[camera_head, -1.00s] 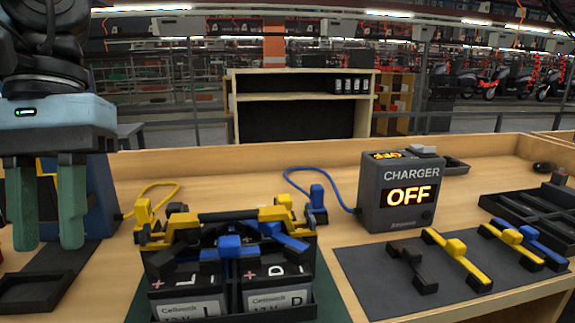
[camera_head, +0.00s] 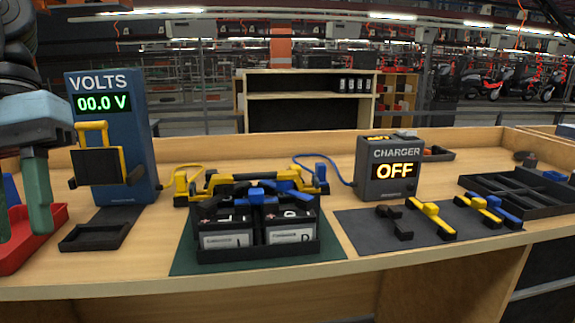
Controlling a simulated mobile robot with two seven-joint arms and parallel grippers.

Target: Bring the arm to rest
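My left gripper (camera_head: 18,192) is at the left edge of the head view, with its green fingers pointing down above a red tray (camera_head: 52,232). The fingers are apart and I see nothing between them. My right gripper is not in view. Two batteries (camera_head: 226,238) stand in a black holder on a green mat (camera_head: 190,262), with yellow and blue clamps and a black bar across their tops. A blue voltmeter (camera_head: 140,150) reading 00.0 V stands behind the gripper to the right.
A charger (camera_head: 388,182) reading OFF stands at the back right. A dark mat (camera_head: 365,228) holds black, yellow and blue clamp pieces. A black divided tray (camera_head: 530,205) is at far right. A small empty black tray (camera_head: 95,236) lies before the voltmeter. The table front edge is clear.

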